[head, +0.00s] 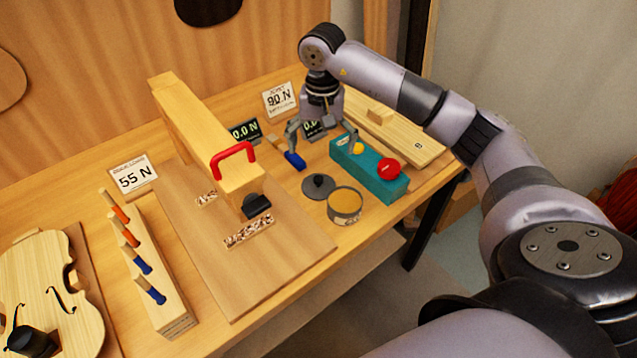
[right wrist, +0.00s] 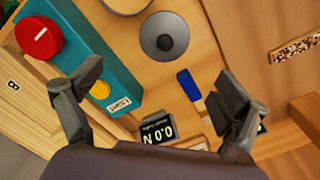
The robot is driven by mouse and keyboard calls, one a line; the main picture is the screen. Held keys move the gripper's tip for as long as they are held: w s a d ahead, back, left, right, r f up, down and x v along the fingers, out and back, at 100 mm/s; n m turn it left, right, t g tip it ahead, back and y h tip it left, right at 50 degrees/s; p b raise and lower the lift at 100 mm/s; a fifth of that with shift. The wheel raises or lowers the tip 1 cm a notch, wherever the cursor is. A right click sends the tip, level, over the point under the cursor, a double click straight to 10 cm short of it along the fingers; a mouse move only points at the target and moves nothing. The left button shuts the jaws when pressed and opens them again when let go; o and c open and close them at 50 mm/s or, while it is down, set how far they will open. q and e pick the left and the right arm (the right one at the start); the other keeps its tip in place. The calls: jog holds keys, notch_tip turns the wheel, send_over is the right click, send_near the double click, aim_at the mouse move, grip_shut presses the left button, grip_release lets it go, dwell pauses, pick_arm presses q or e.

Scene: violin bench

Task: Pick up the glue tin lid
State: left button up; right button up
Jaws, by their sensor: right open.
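The glue tin lid (head: 318,186) is a dark grey disc with a round knob. It lies flat on the bench beside the open glue tin (head: 345,206), which shows a tan surface inside. In the right wrist view the lid (right wrist: 164,36) is at the top centre, and part of the tin (right wrist: 126,3) shows at the top edge. My right gripper (head: 322,138) is open and empty, above the bench and behind the lid. Its two fingers (right wrist: 160,98) spread at the left and right in the wrist view, with the lid beyond their tips. My left gripper is not in view.
A blue-handled tool (head: 294,160) lies close to the gripper's left finger. A teal box (head: 370,172) with red and yellow buttons stands right of the lid. A wooden press with a red handle (head: 232,158) stands left. A violin body (head: 45,290) lies far left.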

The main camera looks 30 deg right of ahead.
send_over(319, 178)
jog(key=f, duration=0.3)
jog(key=f+p, duration=0.1)
jog(key=f, duration=0.1)
jog(key=shift+d+f, duration=0.15)
jog(key=shift+d, duration=0.15)
jog(key=shift+a+f+p, duration=0.15)
jog(key=shift+f+p, duration=0.15)
jog(key=shift+f, duration=0.25)
jog(key=f, duration=0.1)
jog(key=f+p, duration=0.1)
jog(key=f, duration=0.1)
jog(key=shift+a+f, duration=0.25)
jog(key=shift+f, duration=0.4)
